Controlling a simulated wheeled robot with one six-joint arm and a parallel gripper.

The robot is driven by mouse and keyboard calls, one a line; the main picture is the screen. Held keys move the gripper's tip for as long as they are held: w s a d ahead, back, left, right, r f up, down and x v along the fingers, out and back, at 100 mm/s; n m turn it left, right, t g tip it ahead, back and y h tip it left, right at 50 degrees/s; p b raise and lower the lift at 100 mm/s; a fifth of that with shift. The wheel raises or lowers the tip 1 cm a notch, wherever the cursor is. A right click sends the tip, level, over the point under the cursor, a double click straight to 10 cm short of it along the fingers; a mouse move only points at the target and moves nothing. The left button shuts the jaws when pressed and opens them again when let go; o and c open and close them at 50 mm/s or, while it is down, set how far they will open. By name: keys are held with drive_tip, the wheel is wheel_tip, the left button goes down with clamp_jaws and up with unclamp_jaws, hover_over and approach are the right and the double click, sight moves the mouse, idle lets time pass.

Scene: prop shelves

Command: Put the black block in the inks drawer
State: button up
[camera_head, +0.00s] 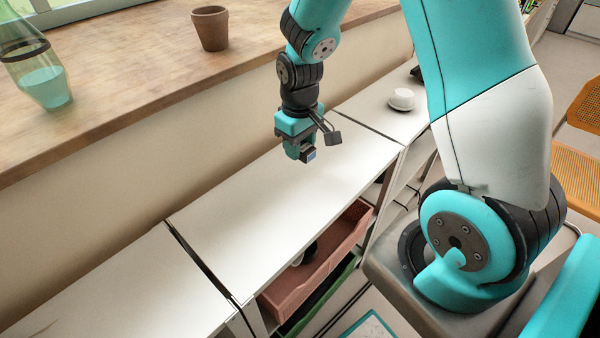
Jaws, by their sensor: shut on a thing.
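My gripper (305,153) hangs above the white shelf top, its fingers pointing down. It is shut on a small dark thing at its tips, which looks like the black block (309,155); the fingers hide much of it. An open pinkish-red drawer (352,243) sticks out from under the shelf top, below and to the right of my gripper. A black and white item (306,254) lies inside it, partly hidden by the shelf edge. A green drawer (318,306) shows below it. I can read no label, so I cannot tell which is the inks drawer.
The white shelf top (250,220) under my gripper is clear. A white round object (401,99) stands on the far shelf. A brown pot (210,28) and a glass vase (42,75) stand on the wooden sill at left. An orange chair (577,170) is at right.

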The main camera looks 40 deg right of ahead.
sight(299, 179)
wheel_tip(299, 179, down, 8)
drive_tip(key=shift+f+b, duration=0.1)
drive_tip(key=shift+b, duration=0.2)
drive_tip(key=shift+f, duration=0.1)
drive_tip(key=o, duration=0.9)
